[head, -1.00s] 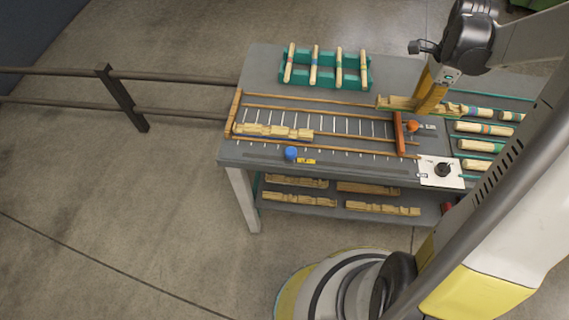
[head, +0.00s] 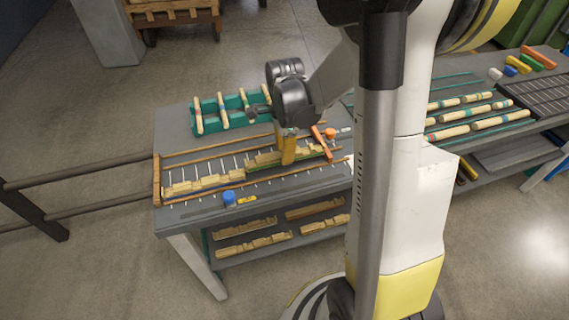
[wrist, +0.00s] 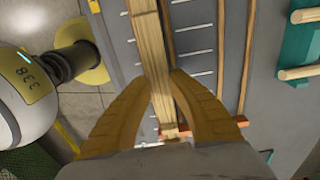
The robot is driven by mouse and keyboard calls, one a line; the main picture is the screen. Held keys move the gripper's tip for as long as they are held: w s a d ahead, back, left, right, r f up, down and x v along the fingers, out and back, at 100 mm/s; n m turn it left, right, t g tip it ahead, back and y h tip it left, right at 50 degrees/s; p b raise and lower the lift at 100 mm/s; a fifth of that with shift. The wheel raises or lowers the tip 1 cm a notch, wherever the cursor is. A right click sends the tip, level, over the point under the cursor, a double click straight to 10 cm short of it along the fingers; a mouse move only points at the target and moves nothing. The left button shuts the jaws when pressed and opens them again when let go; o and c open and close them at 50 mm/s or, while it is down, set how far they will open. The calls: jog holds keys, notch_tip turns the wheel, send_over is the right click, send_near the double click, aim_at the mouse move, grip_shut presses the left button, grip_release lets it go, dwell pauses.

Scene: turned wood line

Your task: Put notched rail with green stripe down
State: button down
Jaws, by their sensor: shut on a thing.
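My gripper (head: 287,158) is shut on a wooden notched rail (head: 262,160) over the right part of the slotted frame (head: 157,180). A thin green line shows along the held rail's lower edge. In the wrist view the rail (wrist: 152,45) runs between the two yellow fingers (wrist: 163,82), lengthwise with the frame. It is at or just above the frame's slats; I cannot tell whether it touches. Another notched rail with a blue stripe (head: 205,185) lies in the left part of the frame, close to the held rail's left end.
An orange crossbar (head: 322,143) stands close right of the held rail. A blue knob (head: 229,198) sits at the table's front edge. A green rack (head: 235,110) with several turned sticks stands behind the frame. Several rails (head: 245,228) lie on the lower shelf.

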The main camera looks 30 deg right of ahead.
jog(key=shift+f+b, duration=0.75)
jog(key=shift+f, duration=1.05)
jog(key=shift+f, duration=0.2)
jog(key=c, duration=1.3)
grip_release()
jog(key=shift+c, duration=0.2)
jog(key=shift+r, duration=0.15)
